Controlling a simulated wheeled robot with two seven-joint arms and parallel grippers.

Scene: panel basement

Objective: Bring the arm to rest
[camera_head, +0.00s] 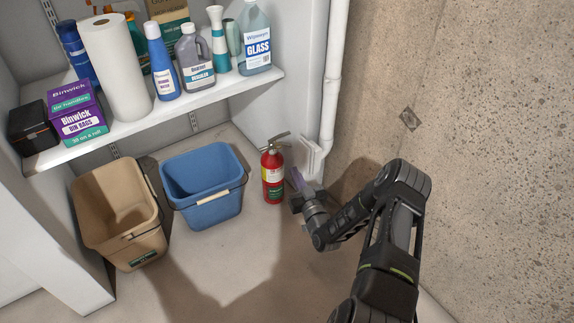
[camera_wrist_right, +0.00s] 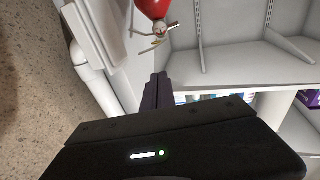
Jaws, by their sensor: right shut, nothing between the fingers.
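My right arm comes in from the lower right in the head view. Its gripper (camera_head: 299,184) is shut and empty, just right of a red fire extinguisher (camera_head: 273,176) standing on the floor. I cannot tell whether the two touch. In the right wrist view the dark fingers (camera_wrist_right: 156,92) are together with nothing between them. The extinguisher (camera_wrist_right: 154,8) shows there at the top edge, apart from the fingers. My left gripper is not in view.
A blue bucket (camera_head: 206,211) and a tan bin (camera_head: 135,252) stand left of the extinguisher. A shelf (camera_head: 190,104) above holds bottles, a paper roll and boxes. A white pipe (camera_head: 330,95) and a concrete wall (camera_head: 480,120) bound the right side.

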